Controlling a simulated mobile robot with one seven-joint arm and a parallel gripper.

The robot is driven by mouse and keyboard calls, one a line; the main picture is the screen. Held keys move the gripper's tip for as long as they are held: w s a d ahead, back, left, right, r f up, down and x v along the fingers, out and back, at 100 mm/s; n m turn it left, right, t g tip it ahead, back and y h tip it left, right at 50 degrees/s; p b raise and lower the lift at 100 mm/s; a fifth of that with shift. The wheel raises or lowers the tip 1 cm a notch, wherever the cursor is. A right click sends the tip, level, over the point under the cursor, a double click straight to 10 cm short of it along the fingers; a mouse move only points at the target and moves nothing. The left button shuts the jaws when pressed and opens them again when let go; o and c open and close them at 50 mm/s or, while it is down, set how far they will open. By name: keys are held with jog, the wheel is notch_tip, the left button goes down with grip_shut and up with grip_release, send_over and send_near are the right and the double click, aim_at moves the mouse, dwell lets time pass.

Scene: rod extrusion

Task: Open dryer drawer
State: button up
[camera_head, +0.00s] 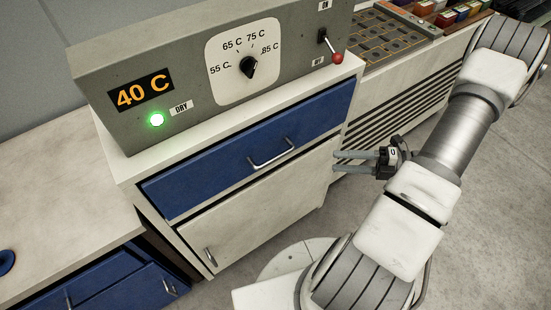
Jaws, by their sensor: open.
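The dryer (190,80) is a grey panel with a lit "40 C" display, a green "DRY" light, a black temperature dial (248,67) and a red-tipped lever (336,57). Below it is a blue drawer (215,172) with a silver bar handle (272,156). The drawer looks closed, with its front close to the cabinet face. My gripper (335,162) is open and empty, to the right of the handle and apart from it. Its two grey fingers point left, near the cabinet's right edge.
Under the drawer is a white cabinet door (255,205) with a handle at lower left. A counter (60,200) with blue drawers is at left. A vented unit with a dark patterned tray (385,40) stands at right. Grey floor (500,190) lies in front.

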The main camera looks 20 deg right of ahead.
aim_at(277, 156)
jog(key=x, duration=1.7)
jog(key=shift+w+a, duration=0.1)
jog(key=shift+a, duration=0.1)
grip_shut()
dwell(0.7)
